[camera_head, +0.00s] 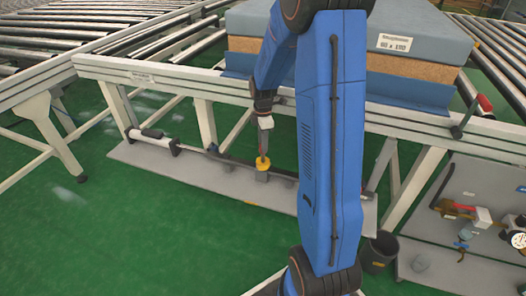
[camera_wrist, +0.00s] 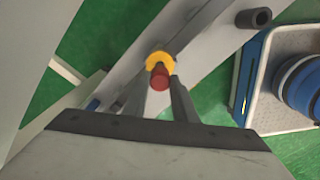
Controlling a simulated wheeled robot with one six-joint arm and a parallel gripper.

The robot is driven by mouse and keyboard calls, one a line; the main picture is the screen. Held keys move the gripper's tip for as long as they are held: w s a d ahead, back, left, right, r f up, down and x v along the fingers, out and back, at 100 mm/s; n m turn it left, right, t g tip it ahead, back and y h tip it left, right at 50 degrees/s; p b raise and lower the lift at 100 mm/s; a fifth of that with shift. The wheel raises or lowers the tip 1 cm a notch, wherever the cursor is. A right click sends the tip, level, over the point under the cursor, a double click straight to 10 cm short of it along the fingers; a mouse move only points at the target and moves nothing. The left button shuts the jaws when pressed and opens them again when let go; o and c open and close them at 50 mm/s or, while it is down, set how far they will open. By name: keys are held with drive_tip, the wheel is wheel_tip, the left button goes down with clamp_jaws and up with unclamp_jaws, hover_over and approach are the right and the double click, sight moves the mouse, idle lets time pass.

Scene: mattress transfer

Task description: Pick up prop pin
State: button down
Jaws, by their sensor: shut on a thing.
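The prop pin has a yellow collar (camera_head: 263,163) and stands at the low grey shelf under the conveyor frame. In the wrist view its yellow collar (camera_wrist: 160,60) and red end (camera_wrist: 158,77) show between my fingertips. My gripper (camera_head: 264,148) points down at it from above and is shut on it. In the wrist view, my gripper (camera_wrist: 159,88) has one finger on each side of the red end. The pin's lower part is hidden below the collar.
A long bar (camera_head: 219,157) lies along the grey shelf (camera_head: 130,154). The conveyor frame (camera_head: 165,77) runs just above, with a blue-covered mattress (camera_head: 435,38) on it. A dark bucket (camera_head: 380,253) and a board with tools (camera_head: 478,193) stand at the right. Green floor is clear at front left.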

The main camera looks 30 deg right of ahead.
wheel_tip(320, 180, up, 13)
idle(0.3)
wheel_tip(320, 180, up, 7)
drive_tip(key=shift+r, duration=0.15)
idle(1.8)
